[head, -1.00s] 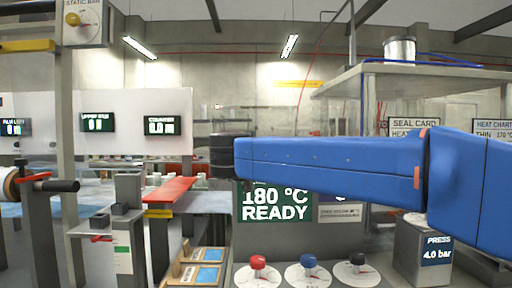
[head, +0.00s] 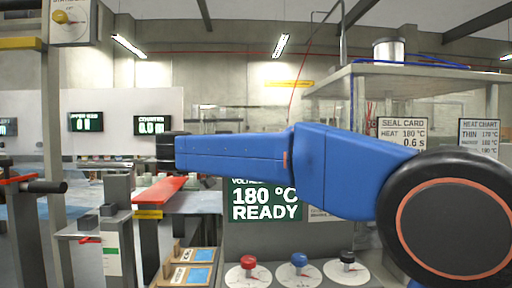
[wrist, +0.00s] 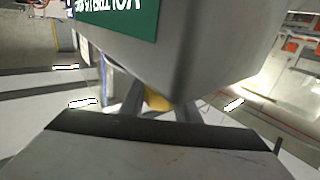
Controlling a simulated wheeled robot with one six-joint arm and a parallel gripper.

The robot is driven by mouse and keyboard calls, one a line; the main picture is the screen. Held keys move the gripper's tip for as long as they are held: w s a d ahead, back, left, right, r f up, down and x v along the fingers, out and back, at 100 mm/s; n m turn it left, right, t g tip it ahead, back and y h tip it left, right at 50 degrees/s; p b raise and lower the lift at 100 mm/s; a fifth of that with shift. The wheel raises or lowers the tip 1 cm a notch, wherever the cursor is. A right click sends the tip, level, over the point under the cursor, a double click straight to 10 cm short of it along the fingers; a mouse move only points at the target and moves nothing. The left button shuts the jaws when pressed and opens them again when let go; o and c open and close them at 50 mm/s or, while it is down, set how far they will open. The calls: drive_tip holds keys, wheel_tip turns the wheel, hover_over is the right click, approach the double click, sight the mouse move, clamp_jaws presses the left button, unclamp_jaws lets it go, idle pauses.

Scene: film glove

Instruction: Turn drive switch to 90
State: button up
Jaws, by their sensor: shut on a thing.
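In the wrist view my gripper (wrist: 157,104) is shut on a small yellow piece (wrist: 157,101), mostly hidden between the two grey fingers. It may be the knob of the drive switch, but no label or dial marks for it are readable. A grey box corner with a green display (wrist: 118,14) fills the view just above the fingers. In the head view my blue arm crosses the middle and ends at a black joint on the left; the fingers do not show there.
The head view shows a green 180 °C READY display (head: 264,203) below the arm. Red (head: 248,263), blue (head: 299,260) and black (head: 347,257) knobs stand on white dials at the bottom. A static bar switch (head: 68,18) with a yellow knob is top left. A red plate (head: 160,190) lies below the arm's end.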

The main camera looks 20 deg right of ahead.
drive_tip(key=shift+f, duration=0.15)
drive_tip(key=o, duration=1)
drive_tip(key=shift+o, duration=0.2)
drive_tip(key=shift+a, duration=0.1)
drive_tip(key=v, duration=1.7)
drive_tip(key=shift+a, duration=0.1)
